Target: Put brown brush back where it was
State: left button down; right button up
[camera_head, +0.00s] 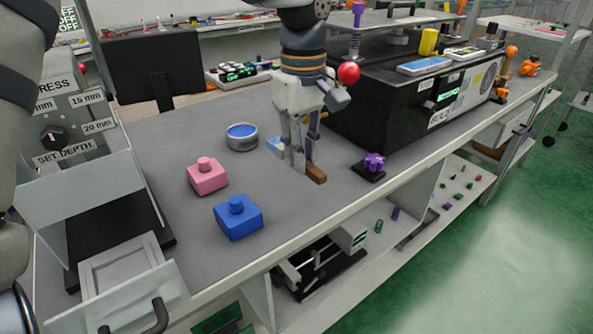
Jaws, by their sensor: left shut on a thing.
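My left gripper (297,158) comes down from the top middle and is shut on the brown brush (316,173). The brush shows as a small brown block at the fingertips, low over the grey bench top (270,205). Its upper part is hidden by the fingers, and I cannot tell whether it touches the bench. A light blue piece (274,145) shows just behind the fingers, partly hidden. My right gripper is not in view.
A pink block (207,178), a blue block (238,218) and a round blue-topped tin (241,136) stand left of the gripper. A purple knob (373,165) stands to the right, before a large black box (385,110). A press (75,130) fills the left. The front bench strip is clear.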

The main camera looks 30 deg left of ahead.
aim_at(295, 187)
pick_arm(q)
jog(key=shift+w+a+f, duration=0.3)
jog(key=shift+a+f, duration=0.35)
jog(key=shift+f, duration=0.25)
jog(key=f, duration=0.3)
jog(key=shift+a+f, duration=0.3)
jog(key=shift+f, duration=0.05)
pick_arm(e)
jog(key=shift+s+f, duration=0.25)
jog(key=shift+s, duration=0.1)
pick_arm(q)
jog(key=c, duration=1.5)
grip_release()
jog(key=shift+c, duration=0.2)
notch_tip(295, 187, up, 12)
jog(key=shift+w+r, duration=0.1)
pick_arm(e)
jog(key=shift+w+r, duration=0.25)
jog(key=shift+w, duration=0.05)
